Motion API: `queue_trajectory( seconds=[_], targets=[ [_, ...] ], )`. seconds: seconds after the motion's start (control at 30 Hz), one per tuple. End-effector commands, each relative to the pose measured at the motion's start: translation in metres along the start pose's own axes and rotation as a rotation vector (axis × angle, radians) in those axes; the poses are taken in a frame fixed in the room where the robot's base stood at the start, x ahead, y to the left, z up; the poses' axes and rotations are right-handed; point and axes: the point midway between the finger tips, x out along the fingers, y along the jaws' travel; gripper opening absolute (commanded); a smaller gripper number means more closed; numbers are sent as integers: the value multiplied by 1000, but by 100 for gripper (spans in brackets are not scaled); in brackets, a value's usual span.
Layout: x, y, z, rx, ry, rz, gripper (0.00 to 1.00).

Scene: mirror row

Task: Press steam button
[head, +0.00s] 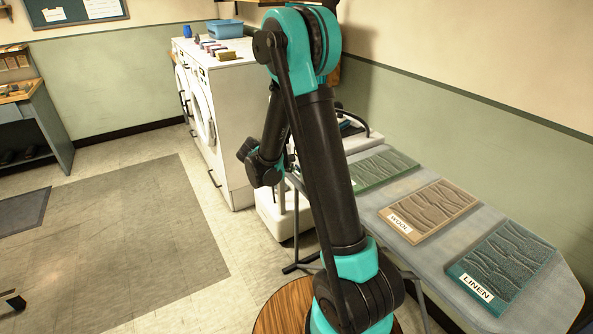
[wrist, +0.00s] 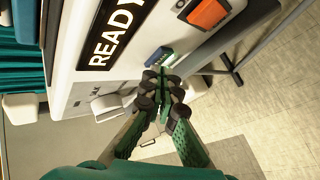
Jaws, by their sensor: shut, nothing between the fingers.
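In the wrist view my gripper (wrist: 162,88) is shut and empty, its green fingers drawn together at dark tips. The tips are close to a white panel (wrist: 135,60) with a black READY sign (wrist: 112,38). A small blue piece (wrist: 159,56) is on the panel just beyond the tips; I cannot tell if they touch it. An orange-red button (wrist: 208,13) is higher on the panel, apart from the tips. I cannot read which part is marked steam. In the head view my arm hides most of this unit.
An ironing board (head: 386,199) with WOOL (head: 432,210) and LINEN (head: 503,262) cloths stands at right. White front-loading machines (head: 230,115) stand behind my arm, with a blue basin (head: 224,28) on top. The floor (head: 130,240) at left is open.

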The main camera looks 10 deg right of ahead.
Motion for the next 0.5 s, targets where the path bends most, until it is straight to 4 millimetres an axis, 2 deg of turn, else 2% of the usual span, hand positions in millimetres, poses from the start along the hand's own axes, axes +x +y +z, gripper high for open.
queue_trajectory(
  seconds=[0.23,0.5],
  targets=[
    [-3,-2,-2,-1,1,0,0],
    [-20,-14,-15,-2,3,0,0]
  ],
)
